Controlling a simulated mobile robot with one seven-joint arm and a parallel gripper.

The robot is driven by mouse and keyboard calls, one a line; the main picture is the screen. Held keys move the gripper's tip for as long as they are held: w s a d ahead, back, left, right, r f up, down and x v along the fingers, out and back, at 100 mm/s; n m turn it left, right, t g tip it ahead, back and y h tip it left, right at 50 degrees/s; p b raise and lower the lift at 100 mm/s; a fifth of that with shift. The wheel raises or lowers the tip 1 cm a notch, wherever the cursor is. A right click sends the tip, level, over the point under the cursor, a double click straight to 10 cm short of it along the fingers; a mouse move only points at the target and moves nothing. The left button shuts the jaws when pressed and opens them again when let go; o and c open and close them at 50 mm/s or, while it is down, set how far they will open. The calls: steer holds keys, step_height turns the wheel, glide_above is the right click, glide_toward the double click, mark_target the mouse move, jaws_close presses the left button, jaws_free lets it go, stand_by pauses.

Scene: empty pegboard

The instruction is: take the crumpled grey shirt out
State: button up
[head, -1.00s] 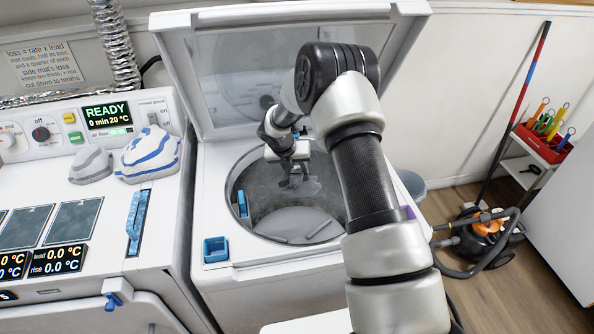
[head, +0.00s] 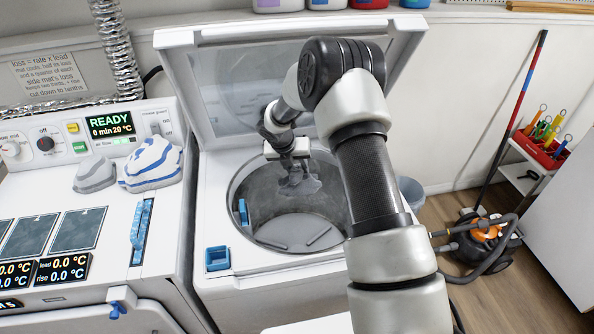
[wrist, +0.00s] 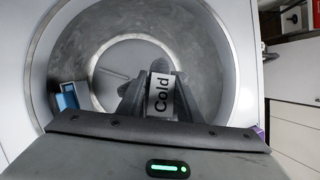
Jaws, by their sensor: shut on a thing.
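The crumpled grey shirt (head: 299,186) hangs from my gripper (head: 296,170) inside the round drum of the open top-loading washer (head: 265,285). In the head view it hangs above the drum floor, near the back of the opening. In the wrist view, my gripper (wrist: 160,100) is shut on dark grey cloth (wrist: 157,68). A white tag reading "Cold" (wrist: 161,94) shows between the fingers. The drum floor shows beyond the cloth. The fingers hide part of the shirt.
The raised lid (head: 235,95) stands behind the opening. Folded grey (head: 95,174) and blue-striped (head: 153,163) cloths lie on the left machine.

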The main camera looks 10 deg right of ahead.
steer(key=shift+r, duration=2.15)
steer(key=shift+s, duration=0.1)
